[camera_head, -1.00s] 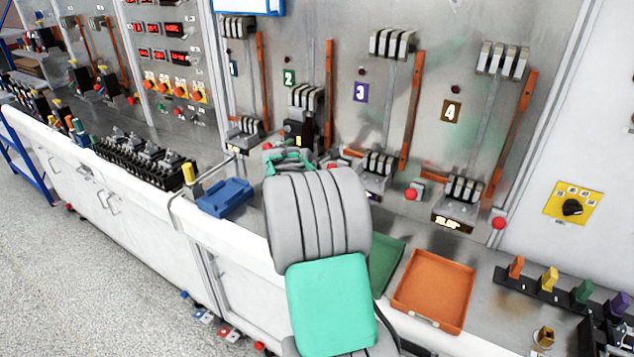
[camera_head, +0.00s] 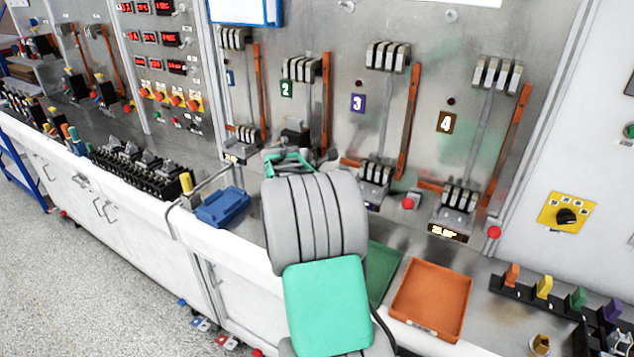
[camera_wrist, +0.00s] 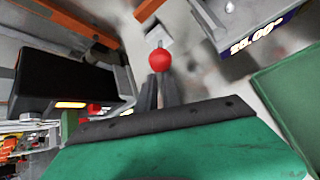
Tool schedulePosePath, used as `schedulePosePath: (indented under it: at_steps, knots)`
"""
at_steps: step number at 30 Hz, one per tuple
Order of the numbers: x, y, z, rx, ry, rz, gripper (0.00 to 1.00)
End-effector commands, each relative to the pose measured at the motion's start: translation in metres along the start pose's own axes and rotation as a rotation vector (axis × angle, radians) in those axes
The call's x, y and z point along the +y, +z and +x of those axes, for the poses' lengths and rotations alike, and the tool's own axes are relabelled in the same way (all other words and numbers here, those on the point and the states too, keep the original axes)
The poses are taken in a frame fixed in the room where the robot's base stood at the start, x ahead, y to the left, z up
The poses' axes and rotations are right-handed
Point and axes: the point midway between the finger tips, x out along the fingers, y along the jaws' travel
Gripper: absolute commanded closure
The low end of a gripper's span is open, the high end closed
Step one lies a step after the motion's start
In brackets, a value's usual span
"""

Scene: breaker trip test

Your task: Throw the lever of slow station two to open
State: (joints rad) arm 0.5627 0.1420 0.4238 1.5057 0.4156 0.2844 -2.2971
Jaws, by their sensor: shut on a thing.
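Station two, marked by a green 2 plate (camera_head: 286,88), stands on the back panel. Its grey contact block (camera_head: 300,67) is up, roughly in line with the upper blocks of the neighbouring stations. My gripper (camera_head: 290,160) is at the foot of station two and shut on its lever. My own wrist hides most of the lever and the grip on it in the head view. In the wrist view my dark fingers (camera_wrist: 160,92) are close together, with a red knob (camera_wrist: 158,60) just beyond them. A black housing (camera_wrist: 70,80) with a lit strip is at left.
Station three (camera_head: 375,180) and station four (camera_head: 458,205) stand to the right, with red knobs beside them. A blue tray (camera_head: 222,207) lies left of my wrist. A green tray (camera_head: 383,270) and an orange tray (camera_head: 432,300) lie to the right.

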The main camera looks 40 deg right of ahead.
Motion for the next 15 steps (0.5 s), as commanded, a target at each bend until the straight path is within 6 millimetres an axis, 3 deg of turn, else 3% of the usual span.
schedulePosePath:
  at_steps: [1, 15]
  knots:
    - [0.011, 0.025, -0.01, -0.044, 0.026, 0.022, 1.0]
    - [0.018, 0.035, -0.021, -0.043, 0.025, 0.022, 1.0]
